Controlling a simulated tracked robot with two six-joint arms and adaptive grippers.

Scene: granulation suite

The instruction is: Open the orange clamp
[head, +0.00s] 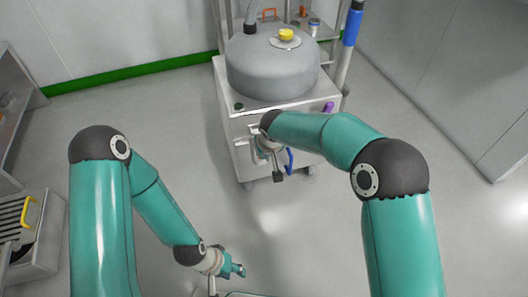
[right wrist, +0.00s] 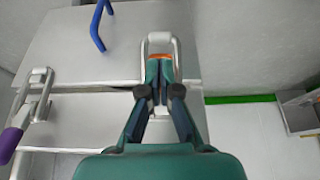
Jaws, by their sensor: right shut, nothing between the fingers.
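The orange clamp shows in the right wrist view as a silver wire loop (right wrist: 160,37) on the cabinet front, with a small orange part (right wrist: 161,56) at the fingertips. My right gripper (right wrist: 160,75) has its fingers close together over the lower part of the loop, hiding much of the clamp; nothing is held between them. Whether the fingertips touch the orange part is unclear. In the head view my right arm and wrist cover the orange clamp on the machine's front. My left gripper (head: 237,270) is low in the head view, over the floor; its fingers are too small to judge.
The grey machine (head: 272,75) has a domed top with a yellow knob (head: 287,34). A purple-handled clamp (right wrist: 12,140) and a blue handle (right wrist: 98,25) sit near the orange clamp. A cart (head: 38,245) stands at the left. The floor between is clear.

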